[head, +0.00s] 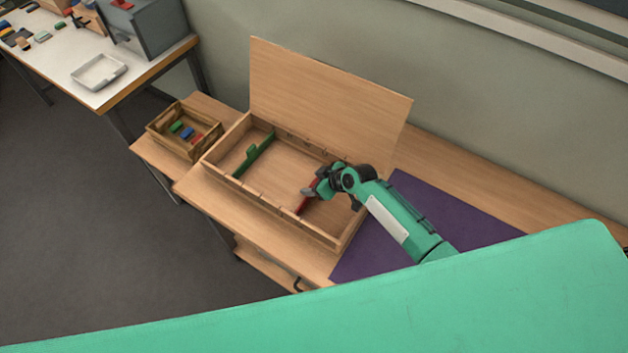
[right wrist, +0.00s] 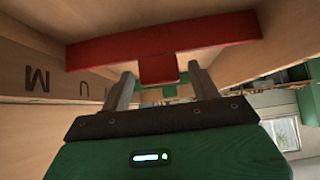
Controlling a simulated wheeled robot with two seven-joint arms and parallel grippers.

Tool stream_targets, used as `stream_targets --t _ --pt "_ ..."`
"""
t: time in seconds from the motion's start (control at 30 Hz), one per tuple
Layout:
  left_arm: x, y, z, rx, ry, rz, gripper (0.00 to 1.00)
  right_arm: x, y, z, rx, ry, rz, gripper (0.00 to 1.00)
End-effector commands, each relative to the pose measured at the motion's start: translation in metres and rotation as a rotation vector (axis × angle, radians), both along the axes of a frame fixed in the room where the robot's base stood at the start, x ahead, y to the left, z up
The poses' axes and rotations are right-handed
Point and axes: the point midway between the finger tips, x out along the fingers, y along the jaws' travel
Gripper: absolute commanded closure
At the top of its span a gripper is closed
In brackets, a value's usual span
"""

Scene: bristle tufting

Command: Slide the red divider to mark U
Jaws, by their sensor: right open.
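The red divider (head: 302,206) stands across the right part of the open wooden box (head: 222,192), partly hidden by my right gripper (head: 312,190). In the right wrist view the red divider (right wrist: 215,38) spans the box, with its tab (right wrist: 158,69) between the two fingers of my right gripper (right wrist: 162,85). The fingers are open, one on each side of the tab, with gaps showing. The box wall carries dark letter marks, among them mark U (right wrist: 84,89) and a larger M-like one (right wrist: 37,79). My left gripper is out of view.
A green divider (head: 253,156) stands in the left part of the box. The raised lid (head: 325,95) is behind. A small crate (head: 160,144) with coloured pieces is at left, a purple mat (head: 440,205) at right. The box floor between the dividers is clear.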

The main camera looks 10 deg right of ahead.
Motion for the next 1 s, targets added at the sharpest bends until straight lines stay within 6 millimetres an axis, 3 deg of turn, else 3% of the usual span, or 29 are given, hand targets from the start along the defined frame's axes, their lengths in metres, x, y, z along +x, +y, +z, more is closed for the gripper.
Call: stream_targets --t 0.33,0.63,0.77,1.0 --pt "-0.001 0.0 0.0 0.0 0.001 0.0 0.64 0.001 0.002 -0.001 0.0 -0.001 0.001 0.4" --pt "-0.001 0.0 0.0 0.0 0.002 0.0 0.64 0.001 0.001 -0.001 0.001 -0.001 0.0 0.99" --pt "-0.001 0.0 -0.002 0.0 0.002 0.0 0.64 0.003 0.003 -0.002 0.0 -0.001 0.001 1.0" --pt "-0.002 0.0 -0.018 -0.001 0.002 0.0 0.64 0.024 0.024 -0.004 0.002 -0.003 0.001 1.0"
